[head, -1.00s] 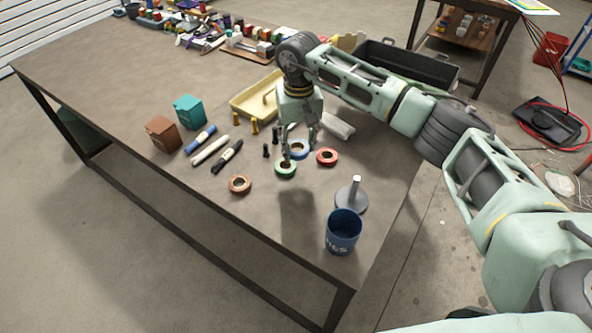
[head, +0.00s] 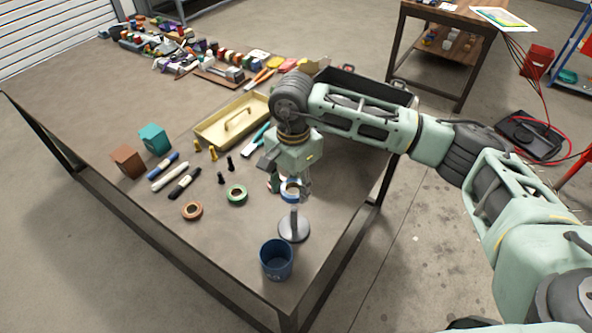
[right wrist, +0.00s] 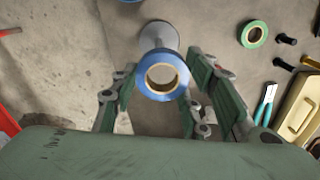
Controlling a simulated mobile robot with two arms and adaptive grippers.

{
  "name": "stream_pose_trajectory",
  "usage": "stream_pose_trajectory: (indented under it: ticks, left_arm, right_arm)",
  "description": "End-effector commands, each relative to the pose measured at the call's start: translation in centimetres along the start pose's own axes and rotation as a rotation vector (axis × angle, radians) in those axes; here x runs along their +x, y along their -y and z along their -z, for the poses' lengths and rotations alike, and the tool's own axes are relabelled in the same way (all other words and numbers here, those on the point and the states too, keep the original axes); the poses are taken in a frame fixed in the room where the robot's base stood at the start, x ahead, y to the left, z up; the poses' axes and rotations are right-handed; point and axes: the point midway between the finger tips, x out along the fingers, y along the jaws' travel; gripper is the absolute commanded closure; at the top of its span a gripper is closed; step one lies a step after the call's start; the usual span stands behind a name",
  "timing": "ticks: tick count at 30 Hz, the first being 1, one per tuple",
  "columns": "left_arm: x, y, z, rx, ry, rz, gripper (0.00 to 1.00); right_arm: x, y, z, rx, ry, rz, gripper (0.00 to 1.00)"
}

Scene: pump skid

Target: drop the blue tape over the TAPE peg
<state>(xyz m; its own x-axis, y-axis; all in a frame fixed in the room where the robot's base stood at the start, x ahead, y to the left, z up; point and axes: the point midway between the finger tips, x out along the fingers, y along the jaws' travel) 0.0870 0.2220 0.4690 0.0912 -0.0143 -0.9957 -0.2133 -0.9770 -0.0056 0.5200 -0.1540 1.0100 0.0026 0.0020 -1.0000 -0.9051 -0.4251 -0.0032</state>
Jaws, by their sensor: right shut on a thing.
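My right gripper (head: 299,194) is shut on the blue tape (head: 290,188), a blue roll with a pale core. In the right wrist view the blue tape (right wrist: 143,80) sits between the fingers of the right gripper (right wrist: 161,78). The TAPE peg (head: 294,229) is a grey post on a round base. In the head view the held tape is just behind the peg's top. In the right wrist view the peg's base (right wrist: 158,34) shows beyond the tape, which hides part of the peg. I cannot tell the exact height gap. My left gripper is not in view.
A blue cup (head: 276,261) stands in front of the peg. Green tape (head: 237,194) and brown tape (head: 192,211) lie to the left. Red tape (head: 272,183) is partly hidden by the gripper. Markers, bolts and a yellow tray (head: 208,128) lie farther back.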

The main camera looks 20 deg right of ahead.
Motion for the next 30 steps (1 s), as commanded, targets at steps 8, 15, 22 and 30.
stream_pose_trajectory:
  ticks: [8,15,22,30]
  left_arm:
    - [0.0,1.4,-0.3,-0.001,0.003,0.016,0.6]
    - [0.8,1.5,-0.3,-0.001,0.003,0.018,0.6]
    - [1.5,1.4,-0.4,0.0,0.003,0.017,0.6]
    - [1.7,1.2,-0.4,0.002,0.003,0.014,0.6]
  right_arm:
    - [0.5,-0.4,-0.4,0.041,0.002,-0.001,0.79]
    - [2.2,-0.3,-0.4,0.04,0.001,0.0,0.79]
    - [4.2,-0.3,-0.4,0.039,0.001,-0.001,0.79]
    - [4.9,-0.3,-0.4,0.039,0.001,0.001,0.79]
